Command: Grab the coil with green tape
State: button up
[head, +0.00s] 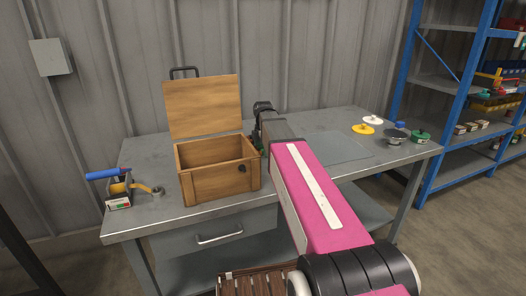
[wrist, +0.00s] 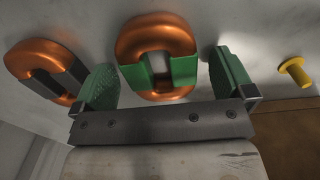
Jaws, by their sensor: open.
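In the wrist view, the coil with green tape (wrist: 128,76) is an orange copper ring with green bands across its sides. It lies on the grey bench top, in front of and between the fingers of my gripper (wrist: 163,66). The gripper is open, with green finger pads left and right of the coil and a gap visible on each side. A second copper coil with dark tape (wrist: 42,56) lies left of the left finger. In the head view, my arm and the wooden box hide both coils, and my gripper is mostly hidden beside the box.
The wooden box (head: 217,187) stands lid-open on the grey workbench (head: 290,190), left of my arm. A yellow flanged peg (wrist: 295,71) lies right of the right finger. A blue-handled tape dispenser (head: 119,190) is at left. A yellow disc (head: 363,129) and other parts are at right.

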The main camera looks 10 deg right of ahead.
jog(key=shift+c, duration=0.3)
jog(key=c, duration=1.2)
jog(key=shift+o, duration=0.2)
jog(key=shift+r, duration=0.1)
